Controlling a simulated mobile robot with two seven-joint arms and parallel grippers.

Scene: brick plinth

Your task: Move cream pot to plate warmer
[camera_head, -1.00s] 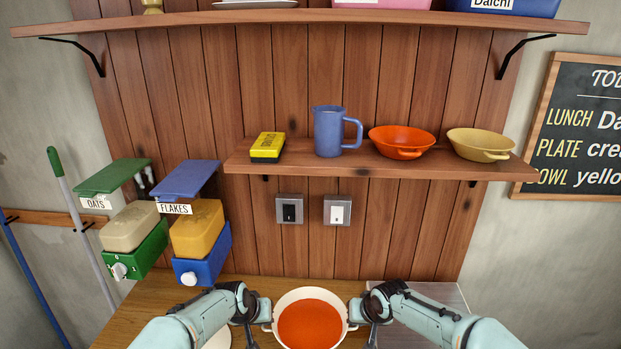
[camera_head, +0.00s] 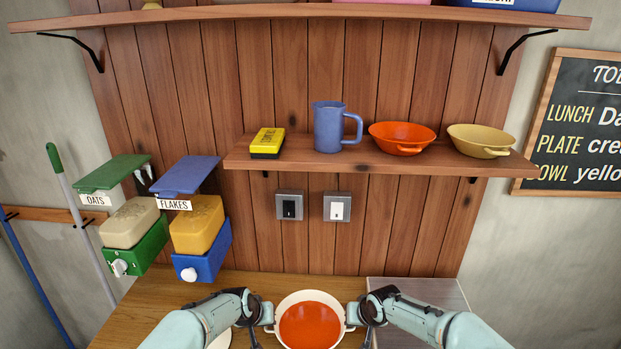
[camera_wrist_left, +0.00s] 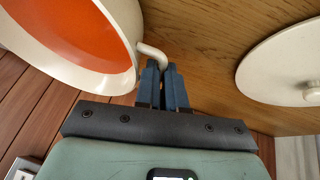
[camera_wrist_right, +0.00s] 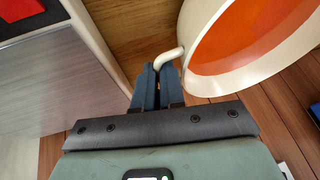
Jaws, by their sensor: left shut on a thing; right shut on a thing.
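The cream pot (camera_head: 308,295), full of orange-red contents, is at the bottom centre of the head view, in front of the wooden counter's back part. My left gripper (camera_head: 268,318) is shut on its left handle; that cream handle (camera_wrist_left: 152,52) shows at the fingertips in the left wrist view. My right gripper (camera_head: 353,315) is shut on the opposite handle (camera_wrist_right: 169,56), seen in the right wrist view. I cannot tell whether the pot's base touches the counter. A grey brushed-metal unit (camera_head: 430,291), apparently the plate warmer, is at the right, partly behind my right arm.
A cream lid (camera_wrist_left: 280,70) with a knob lies on the counter left of the pot. A red thing (camera_wrist_right: 20,8) on black is by the metal unit. The shelf (camera_head: 370,160) above holds a blue jug and bowls. Oats (camera_head: 135,225) and flakes (camera_head: 197,225) dispensers hang at left.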

